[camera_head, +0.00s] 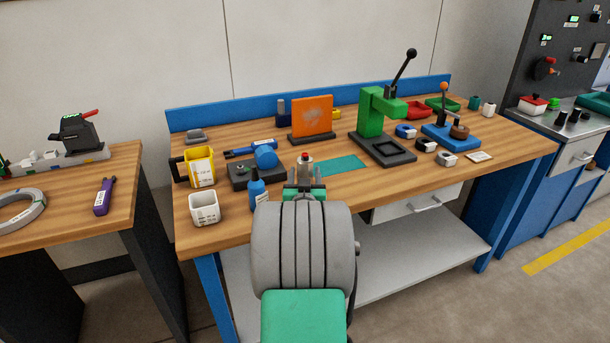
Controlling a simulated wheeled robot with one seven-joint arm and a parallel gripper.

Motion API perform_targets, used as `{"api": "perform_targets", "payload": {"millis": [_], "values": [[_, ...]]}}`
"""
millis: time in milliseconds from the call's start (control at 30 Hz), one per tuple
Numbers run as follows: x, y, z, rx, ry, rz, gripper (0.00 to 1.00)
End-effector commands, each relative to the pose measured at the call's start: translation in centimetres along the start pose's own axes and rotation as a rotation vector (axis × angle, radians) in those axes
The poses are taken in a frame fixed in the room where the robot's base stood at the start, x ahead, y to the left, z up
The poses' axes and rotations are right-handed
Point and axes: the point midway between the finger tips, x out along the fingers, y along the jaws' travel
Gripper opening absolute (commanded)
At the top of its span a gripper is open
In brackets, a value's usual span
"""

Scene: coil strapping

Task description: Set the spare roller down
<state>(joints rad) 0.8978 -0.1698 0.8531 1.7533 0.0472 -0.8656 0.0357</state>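My gripper (304,173) is over the front middle of the wooden workbench, seen from behind. A small grey piece with a reddish top, which looks like the spare roller (305,161), shows between its fingers. The fingers appear shut on it; its lower part is hidden by my gripper. A flat teal mat (345,165) lies on the bench just right of my gripper, with nothing on it. How high the roller is above the bench is hard to tell.
Left of my gripper stand a blue bottle (257,190), a dark fixture with a blue cylinder (266,156), a white cup (204,208) and a yellow container (200,167). An orange panel (312,118) stands behind. A green lever press (372,112) stands right of the mat.

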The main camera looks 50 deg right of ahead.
Motion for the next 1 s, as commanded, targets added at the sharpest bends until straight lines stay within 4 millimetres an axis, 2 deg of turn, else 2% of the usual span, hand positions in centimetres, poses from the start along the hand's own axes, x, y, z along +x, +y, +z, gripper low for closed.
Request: {"api": "perform_targets", "payload": {"millis": [100, 400, 567, 800, 900, 1000], "values": [[0.0, 0.0, 0.0, 0.0, 0.0, 0.0, 0.64], [-0.1, 0.0, -0.5, 0.0, 0.0, 0.0, 0.64], [-3.3, 0.0, -0.3, 0.0, 0.001, -0.001, 0.64], [-9.4, 0.0, -0.3, 0.0, 0.001, -0.001, 0.64], [-11.0, -0.1, -0.4, -0.001, 0.002, -0.001, 0.64], [-11.9, 0.0, -0.3, 0.0, 0.001, 0.0, 0.64]]}}
